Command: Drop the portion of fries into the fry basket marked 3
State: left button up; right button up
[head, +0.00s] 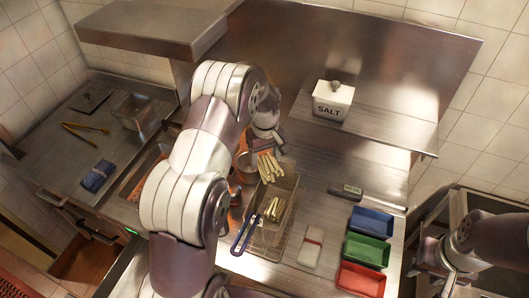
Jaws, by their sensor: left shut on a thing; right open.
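My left gripper (267,146) is shut on a portion of pale yellow fries (270,166), over the far end of a wire fry basket (289,190). More fries (272,209) show inside this basket. A blue handle (245,233) sticks out at its near left. No number can be read on the basket. My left arm covers the area left of it, so other baskets may be hidden. My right gripper (424,278) is open and empty at the lower right, away from the fries; its fingers are small in view.
Blue (371,222), green (367,250) and red (361,279) trays stand right of the basket. A white and tan item (311,247) and a small dark device (346,191) lie between. A SALT box (333,101) stands on the shelf (385,128). Tongs (84,130) lie on the left counter.

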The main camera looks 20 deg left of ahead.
aim_at(264, 156)
pick_arm(q)
jog(key=o, duration=0.9)
jog(key=shift+s+r, duration=0.25)
jog(key=shift+s, duration=0.05)
jog(key=shift+o, duration=1.3)
jog(key=shift+s+r, duration=0.15)
jog(key=shift+s, duration=0.15)
jog(key=shift+s+r, duration=0.1)
jog(key=shift+s, duration=0.1)
jog(key=shift+w, duration=0.25)
jog(key=r+b, duration=0.3)
jog(key=shift+w+r, duration=0.25)
notch_tip(264, 156, up, 9)
jog(key=p, duration=0.4)
jog(key=shift+s+p, duration=0.35)
jog(key=shift+s, duration=0.05)
pick_arm(e)
jog(key=shift+s+r, duration=0.2)
jog(key=shift+r, duration=0.3)
jog(key=shift+s+r, duration=0.2)
jog(key=shift+r, duration=0.3)
pick_arm(q)
jog(key=shift+s, duration=0.15)
pick_arm(e)
jog(key=shift+s, duration=0.2)
